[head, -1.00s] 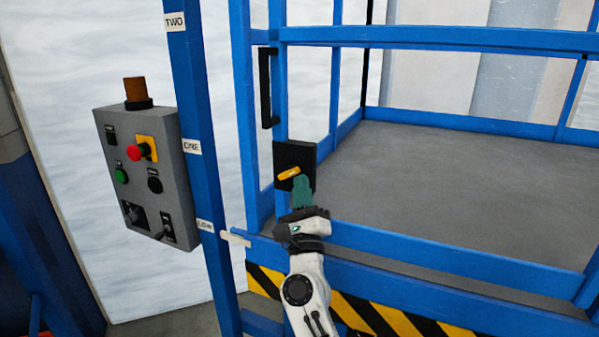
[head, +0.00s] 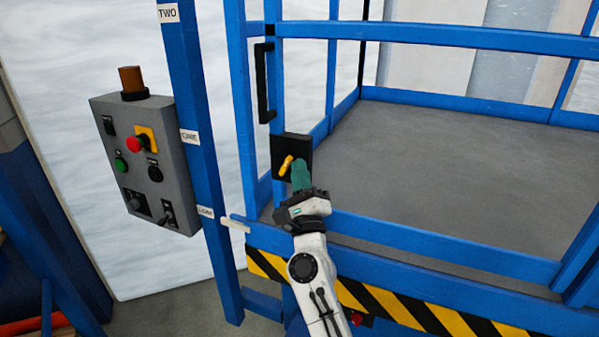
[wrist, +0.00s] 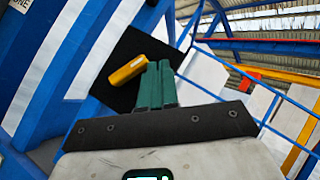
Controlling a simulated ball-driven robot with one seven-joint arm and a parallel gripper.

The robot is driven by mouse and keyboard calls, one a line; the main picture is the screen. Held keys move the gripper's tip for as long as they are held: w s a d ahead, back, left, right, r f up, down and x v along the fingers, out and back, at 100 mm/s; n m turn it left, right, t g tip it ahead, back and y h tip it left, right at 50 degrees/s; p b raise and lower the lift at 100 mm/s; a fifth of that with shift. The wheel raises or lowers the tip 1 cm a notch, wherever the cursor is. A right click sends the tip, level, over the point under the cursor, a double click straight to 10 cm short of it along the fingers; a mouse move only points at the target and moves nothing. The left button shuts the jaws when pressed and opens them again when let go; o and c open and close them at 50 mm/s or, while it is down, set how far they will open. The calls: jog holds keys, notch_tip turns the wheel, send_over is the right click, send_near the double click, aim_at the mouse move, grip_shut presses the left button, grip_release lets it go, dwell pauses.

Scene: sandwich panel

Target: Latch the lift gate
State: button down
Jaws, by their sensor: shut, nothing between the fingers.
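The yellow latch handle (head: 286,166) sits on a black square plate (head: 304,143) on the blue gate post. It stands steeply tilted, its upper end leaning right. My gripper (head: 299,166) is shut and empty, its teal fingers just right of the handle, in front of the plate. In the wrist view the handle (wrist: 128,69) lies left of the fingertips (wrist: 158,66), its right end touching or very close to them; I cannot tell which. The blue lift gate (head: 420,37) has a black vertical grip bar (head: 264,82) above the plate.
A grey control box (head: 150,165) with a red button, a green button and an amber beacon hangs left of the blue column (head: 192,110). A pale tab (head: 234,225) sticks out low beside the post. The grey platform floor (head: 450,160) behind the rails is clear.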

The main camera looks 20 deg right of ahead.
jog(key=shift+w+a+r+p, duration=0.15)
jog(key=shift+r+p, duration=0.25)
jog(key=shift+r, duration=0.35)
dwell(1.1)
